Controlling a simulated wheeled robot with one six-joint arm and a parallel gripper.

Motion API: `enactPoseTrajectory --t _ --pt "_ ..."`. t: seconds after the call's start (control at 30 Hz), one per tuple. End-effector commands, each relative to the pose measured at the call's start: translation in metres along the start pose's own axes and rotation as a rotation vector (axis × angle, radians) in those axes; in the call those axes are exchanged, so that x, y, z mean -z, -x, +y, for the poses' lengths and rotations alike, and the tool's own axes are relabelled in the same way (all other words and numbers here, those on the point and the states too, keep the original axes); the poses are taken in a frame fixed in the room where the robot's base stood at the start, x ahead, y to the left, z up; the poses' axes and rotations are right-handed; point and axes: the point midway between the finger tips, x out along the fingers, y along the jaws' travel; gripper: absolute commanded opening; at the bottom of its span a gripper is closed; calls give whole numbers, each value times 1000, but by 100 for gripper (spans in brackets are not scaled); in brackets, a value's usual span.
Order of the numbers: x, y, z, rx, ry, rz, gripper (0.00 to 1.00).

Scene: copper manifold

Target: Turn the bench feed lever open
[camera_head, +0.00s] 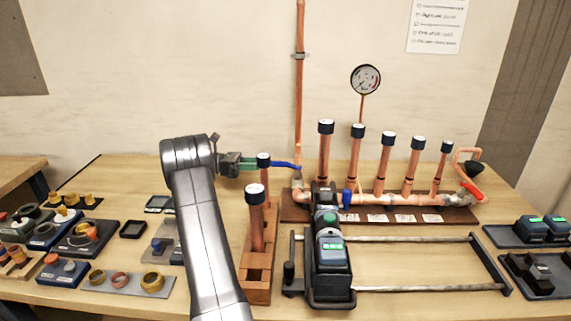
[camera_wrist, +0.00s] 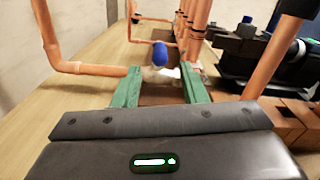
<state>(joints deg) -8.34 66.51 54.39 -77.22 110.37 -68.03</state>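The bench feed lever is a blue handle (camera_head: 287,164) at the foot of the tall copper feed pipe (camera_head: 299,110), left of the manifold. In the head view it lies roughly level, pointing left toward my gripper (camera_head: 272,163). In the wrist view the lever's rounded blue end (camera_wrist: 160,54) shows between and just beyond the two green fingers of my gripper (camera_wrist: 160,74). The fingers are apart, with a gap on both sides of the lever; I see no contact. A black-capped upright pipe partly hides the fingers in the head view.
A wooden rack (camera_head: 257,280) with capped copper pipes stands close beside my gripper. The copper manifold (camera_head: 400,201) has several capped risers, a second blue handle (camera_head: 347,198) and a red lever (camera_head: 471,191). A black device (camera_head: 329,260) sits on rails in front.

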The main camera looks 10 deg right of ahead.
Motion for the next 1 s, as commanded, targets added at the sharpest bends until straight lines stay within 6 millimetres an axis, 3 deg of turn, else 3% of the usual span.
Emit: enactPoseTrajectory --t 0.2,0.4,0.6,0.87,1.0 --pt "-1 -49 -1 4 3 1 39" --pt "-1 -79 0 1 0 1 39" --pt "0 -91 0 0 1 1 39" --pt "0 -92 0 0 0 1 39" --pt "0 -92 0 0 0 1 13"
